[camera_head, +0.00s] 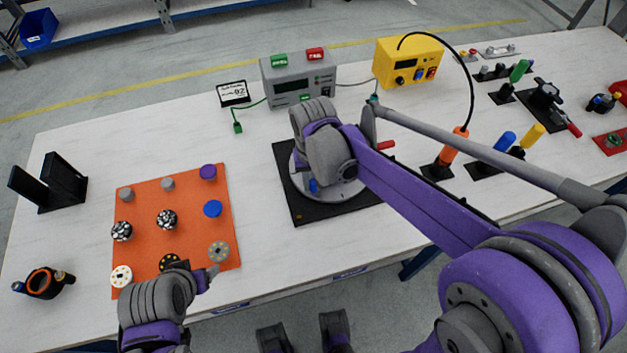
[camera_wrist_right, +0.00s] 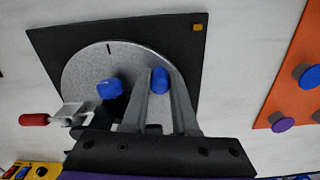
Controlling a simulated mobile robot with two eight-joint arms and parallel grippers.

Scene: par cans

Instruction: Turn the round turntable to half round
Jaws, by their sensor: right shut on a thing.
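The round turntable is a grey disc (camera_head: 335,190) on a black square base (camera_head: 297,205). In the right wrist view the disc (camera_wrist_right: 85,72) has a black line near its rim and two blue knobs. My right gripper (camera_wrist_right: 159,78) is shut on one blue knob (camera_wrist_right: 159,74); the other blue knob (camera_wrist_right: 109,89) stands free beside its fingers. In the head view my right wrist covers much of the disc, and one blue knob (camera_head: 313,185) shows. A small orange mark (camera_wrist_right: 198,27) sits at a base corner. My left gripper (camera_head: 196,273) is over the orange mat's front edge; its opening is unclear.
The orange mat (camera_head: 187,242) with several knobs lies left of the turntable. A grey meter box (camera_head: 298,80) and yellow box (camera_head: 408,62) stand behind. A red handle (camera_wrist_right: 35,120) sticks out beside the disc. Orange, blue and yellow handles stand to the right.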

